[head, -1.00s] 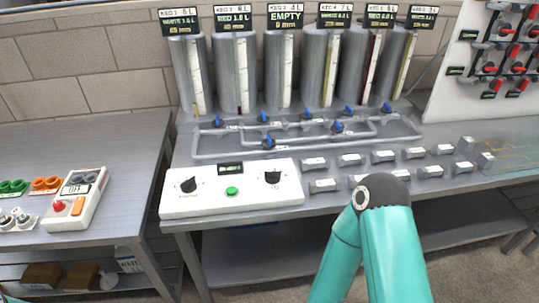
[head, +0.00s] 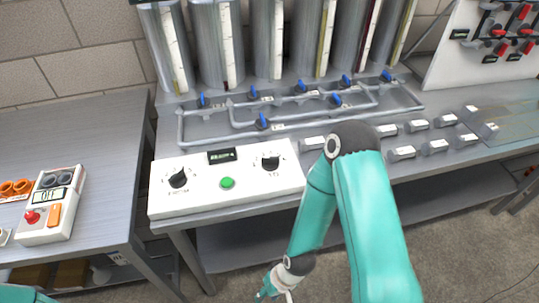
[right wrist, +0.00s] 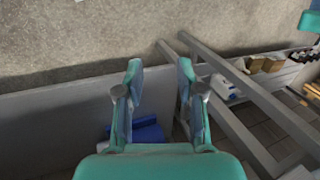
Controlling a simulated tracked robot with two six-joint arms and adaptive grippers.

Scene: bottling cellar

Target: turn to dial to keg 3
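The white control panel (head: 210,205) lies on the bench in the head view. Its right black dial (head: 270,162), apparently the to dial, has small marks around it that are too small to read. Its left black dial (head: 178,178) is the other knob, with a green button (head: 227,183) between them. My right gripper (head: 272,288) hangs low in front of the bench, below and apart from the panel. In the right wrist view, my right gripper (right wrist: 160,75) is open and empty, with the floor and bench legs beyond. My left gripper is not in view.
Pipes with blue valves (head: 262,122) run behind the panel, below several tall kegs (head: 208,45). Labelled grey blocks (head: 402,153) stand to the right. A box with a red button (head: 50,205) sits on the left table. My right arm hides part of the bench.

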